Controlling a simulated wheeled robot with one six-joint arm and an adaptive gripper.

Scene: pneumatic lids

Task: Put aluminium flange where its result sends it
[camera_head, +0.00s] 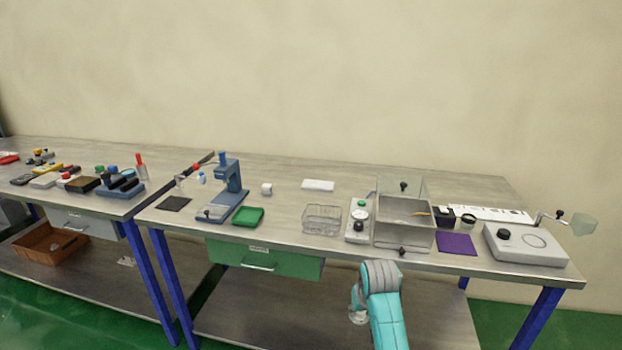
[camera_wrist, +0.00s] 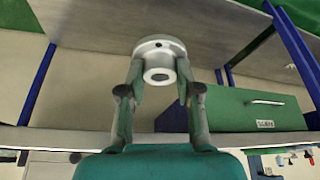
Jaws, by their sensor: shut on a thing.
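The aluminium flange (camera_wrist: 160,50) is a pale metal round piece with a wide rim and a hub with a dark bore. My gripper (camera_wrist: 160,80) is shut on it, with one finger on each side of the hub. In the head view my turquoise arm is in front of the right-hand bench, low in the picture; the flange cannot be made out clearly there. A tester with a round dial (camera_head: 358,220) and a small green light or button on top stands on the bench. Its reading is too small to tell. Beside it is a metal box (camera_head: 405,236) with a raised clear lid.
The bench also bears a green tray (camera_head: 248,216), a clear bin (camera_head: 322,219), a purple mat (camera_head: 456,243), a dark mat (camera_head: 174,203), a blue press (camera_head: 230,183) and a white device (camera_head: 524,245). A green drawer (camera_head: 265,257) hangs below the front edge. The back middle is mostly clear.

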